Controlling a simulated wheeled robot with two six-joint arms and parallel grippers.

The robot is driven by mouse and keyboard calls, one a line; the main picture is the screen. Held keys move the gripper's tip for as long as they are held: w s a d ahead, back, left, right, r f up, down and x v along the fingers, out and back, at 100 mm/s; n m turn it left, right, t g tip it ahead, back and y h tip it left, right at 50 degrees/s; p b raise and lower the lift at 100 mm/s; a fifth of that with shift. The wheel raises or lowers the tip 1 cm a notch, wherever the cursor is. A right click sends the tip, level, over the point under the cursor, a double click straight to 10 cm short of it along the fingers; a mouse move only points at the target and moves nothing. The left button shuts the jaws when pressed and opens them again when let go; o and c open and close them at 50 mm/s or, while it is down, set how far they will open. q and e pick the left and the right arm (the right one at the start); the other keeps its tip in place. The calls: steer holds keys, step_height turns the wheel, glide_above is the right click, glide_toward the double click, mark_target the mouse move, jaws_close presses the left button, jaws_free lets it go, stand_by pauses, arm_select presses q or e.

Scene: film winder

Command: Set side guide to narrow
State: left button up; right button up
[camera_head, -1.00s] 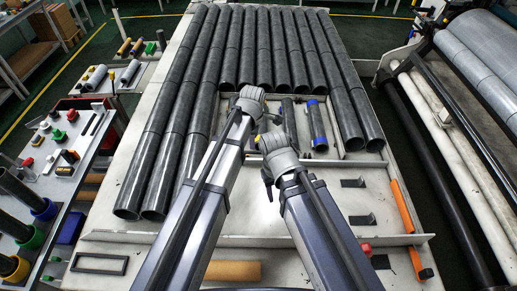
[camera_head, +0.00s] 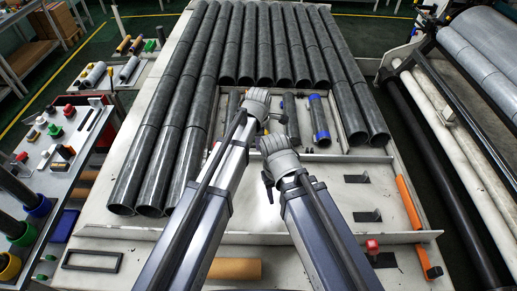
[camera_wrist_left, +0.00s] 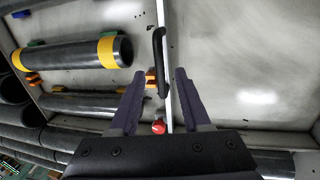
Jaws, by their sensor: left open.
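In the left wrist view my left gripper (camera_wrist_left: 158,73) is open, its two dark fingers spread apart. A black bar-shaped handle (camera_wrist_left: 160,45) shows between and beyond the fingertips, beside a thin pale strip (camera_wrist_left: 168,100). This may be the side guide; I cannot tell for certain. An orange part (camera_wrist_left: 150,79) lies just left of the handle, and a red knob (camera_wrist_left: 158,127) sits lower down between the fingers. In the head view both arms reach over the table middle, and their wrists hide the fingers and the handle area. My right gripper (camera_head: 279,148) shows no clear fingertips.
Rows of dark tubes (camera_head: 265,45) cover the back and left of the table. A dark tube with blue ends (camera_head: 319,118) lies right of my wrists. An orange bar (camera_head: 408,203) and a red knob (camera_head: 371,246) are at the right. A yellow-banded tube (camera_wrist_left: 70,55) lies left of my left gripper.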

arm_select(q)
steer(key=shift+w+f+b, duration=0.15)
steer(key=shift+f+b, duration=0.3)
steer(key=shift+f, duration=0.25)
steer(key=shift+w+f+b, duration=0.15)
steer(key=shift+f+b, duration=0.3)
steer(key=shift+f, duration=0.25)
arm_select(e)
steer(key=shift+f, duration=1.4)
arm_select(q)
jaws_close()
